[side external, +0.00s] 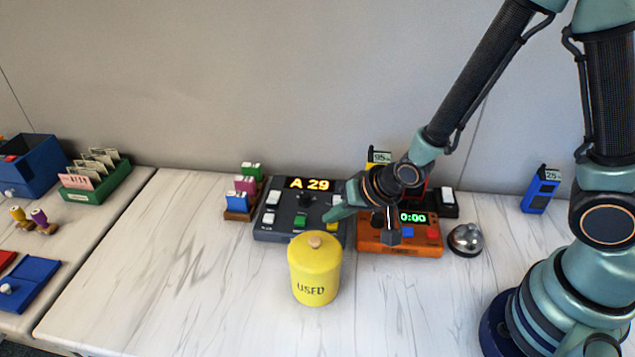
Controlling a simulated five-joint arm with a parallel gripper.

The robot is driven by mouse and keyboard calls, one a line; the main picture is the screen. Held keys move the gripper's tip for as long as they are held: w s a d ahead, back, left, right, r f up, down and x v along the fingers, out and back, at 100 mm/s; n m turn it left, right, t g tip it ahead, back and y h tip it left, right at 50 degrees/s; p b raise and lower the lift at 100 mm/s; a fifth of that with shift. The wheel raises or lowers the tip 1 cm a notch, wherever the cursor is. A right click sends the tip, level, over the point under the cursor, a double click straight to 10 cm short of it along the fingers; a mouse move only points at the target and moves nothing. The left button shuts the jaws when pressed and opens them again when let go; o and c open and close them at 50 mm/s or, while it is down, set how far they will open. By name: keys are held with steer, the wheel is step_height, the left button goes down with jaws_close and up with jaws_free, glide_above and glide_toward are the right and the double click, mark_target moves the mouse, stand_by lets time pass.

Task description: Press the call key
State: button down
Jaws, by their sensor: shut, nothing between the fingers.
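A dark grey console (279,236) with a lit display reading "A 29" (309,184) stands at the middle of the counter. It carries white keys, a green key (300,221), a dark knob and a yellow key (332,226). The small labels are unreadable, so I cannot tell which key is the call key. The gripper and wrist hide part of the console's right side.
A yellow "USED" canister (315,276) stands close in front of the console. An orange timer (399,245) and a silver bell (466,239) are to the right. Coloured blocks on a wooden stand (241,214) are at the left. The counter's front left is clear.

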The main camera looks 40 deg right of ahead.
mark_target(335, 226)
steer(key=shift+f, duration=0.2)
stand_by(0.5)
steer(key=shift+r, duration=0.95)
steer(key=shift+r, duration=2.5)
